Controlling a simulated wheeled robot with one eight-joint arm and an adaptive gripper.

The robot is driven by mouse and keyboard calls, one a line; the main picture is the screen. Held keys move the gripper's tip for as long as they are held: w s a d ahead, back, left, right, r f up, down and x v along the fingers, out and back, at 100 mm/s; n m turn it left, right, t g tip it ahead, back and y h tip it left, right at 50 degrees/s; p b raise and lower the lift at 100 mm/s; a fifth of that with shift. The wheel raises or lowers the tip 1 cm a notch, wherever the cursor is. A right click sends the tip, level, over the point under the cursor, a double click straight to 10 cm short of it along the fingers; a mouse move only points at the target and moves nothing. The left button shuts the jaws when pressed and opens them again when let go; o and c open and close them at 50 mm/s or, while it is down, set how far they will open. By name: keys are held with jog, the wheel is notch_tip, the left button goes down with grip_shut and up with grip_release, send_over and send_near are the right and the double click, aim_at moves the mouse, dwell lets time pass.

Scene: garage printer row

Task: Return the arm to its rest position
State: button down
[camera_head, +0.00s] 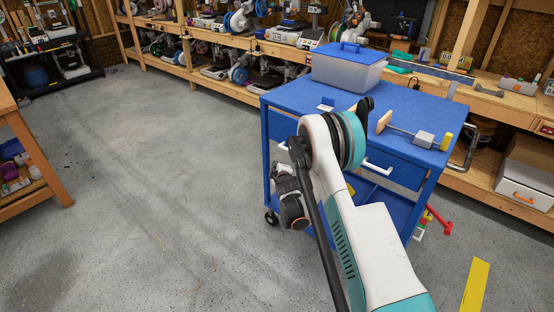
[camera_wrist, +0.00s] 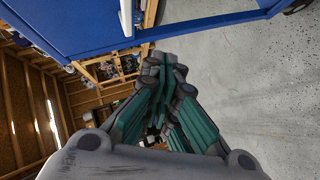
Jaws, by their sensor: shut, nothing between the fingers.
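My arm, white with teal bands, is folded at the elbow in front of the blue cart in the head view. Its dark lower end hangs beside the cart's left front, and the fingers are hard to make out there. In the wrist view my gripper (camera_wrist: 165,62) has its teal and dark fingers drawn together with nothing between them. The blue cart (camera_head: 283,100) is partly hidden behind my arm; its blue edge also shows across the top of the wrist view (camera_wrist: 205,22).
On the cart stand a grey bin with a blue lid (camera_head: 348,72) and a bar clamp (camera_head: 410,133). A wooden shelf row (camera_head: 215,88) with printers runs along the back. A wooden bench (camera_head: 35,160) is at left. Open concrete floor (camera_head: 150,190) lies left of the cart.

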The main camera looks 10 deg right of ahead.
jog(key=s, duration=0.2)
jog(key=s+a+p, duration=0.1)
jog(key=s, duration=0.2)
jog(key=shift+s+a+r, duration=0.1)
jog(key=shift+s+r, duration=0.05)
jog(key=shift+s, duration=0.15)
